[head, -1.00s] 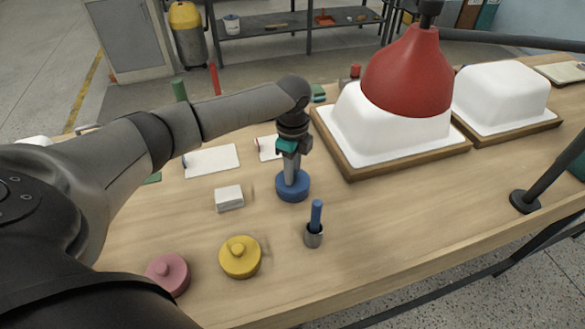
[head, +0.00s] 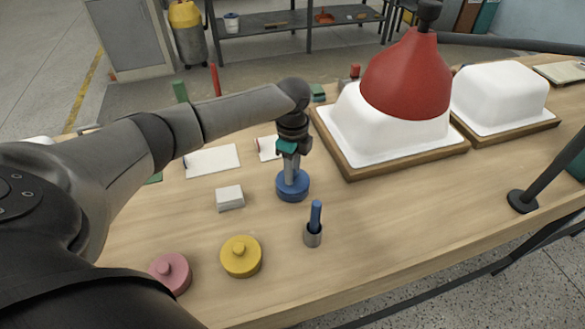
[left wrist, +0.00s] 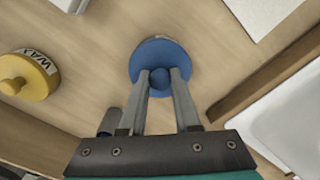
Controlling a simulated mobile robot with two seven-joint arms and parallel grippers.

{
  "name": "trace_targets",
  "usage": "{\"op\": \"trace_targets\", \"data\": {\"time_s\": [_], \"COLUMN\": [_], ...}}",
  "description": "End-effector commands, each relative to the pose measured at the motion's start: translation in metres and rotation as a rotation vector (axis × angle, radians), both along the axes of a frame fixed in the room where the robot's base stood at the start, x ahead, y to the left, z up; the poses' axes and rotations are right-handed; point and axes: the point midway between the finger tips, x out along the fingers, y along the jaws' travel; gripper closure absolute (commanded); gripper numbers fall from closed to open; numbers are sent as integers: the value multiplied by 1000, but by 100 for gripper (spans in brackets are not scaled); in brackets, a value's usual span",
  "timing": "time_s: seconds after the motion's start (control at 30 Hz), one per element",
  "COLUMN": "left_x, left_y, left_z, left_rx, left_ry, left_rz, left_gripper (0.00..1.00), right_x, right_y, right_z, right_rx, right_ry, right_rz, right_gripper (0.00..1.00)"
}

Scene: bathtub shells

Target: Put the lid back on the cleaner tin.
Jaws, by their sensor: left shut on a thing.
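A blue round tin (head: 292,190) stands upright on the wooden bench. In the left wrist view its blue lid (left wrist: 147,72) fills the round top, with a sliver of pale label beside it. My left gripper (head: 291,176) points straight down over it and is shut on the lid's knob; the knob also shows between the fingertips (left wrist: 160,77). The lid sits on or very close above the tin; I cannot tell whether a gap is left. The tin's wall is mostly hidden under the lid from above. My right gripper is not in view.
A yellow tin (head: 241,257) marked WAX and a pink tin (head: 171,272) stand at the front left. A grey cup with a blue-handled tool (head: 314,232) is close by on the right. A white block (head: 229,198) lies left.

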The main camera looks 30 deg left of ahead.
Motion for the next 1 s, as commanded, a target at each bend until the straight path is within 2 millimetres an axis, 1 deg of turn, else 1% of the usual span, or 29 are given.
{"op": "trace_targets", "data": {"time_s": [0.47,1.0], "left_x": [0,0], "left_y": [0,-1], "left_z": [0,0], "left_rx": [0,-1], "left_ry": [1,1], "left_rz": [0,0], "left_gripper": [100,100], "right_x": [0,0], "right_y": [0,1], "right_z": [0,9], "right_rx": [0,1], "right_ry": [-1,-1], "right_rz": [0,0], "right_gripper": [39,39]}}
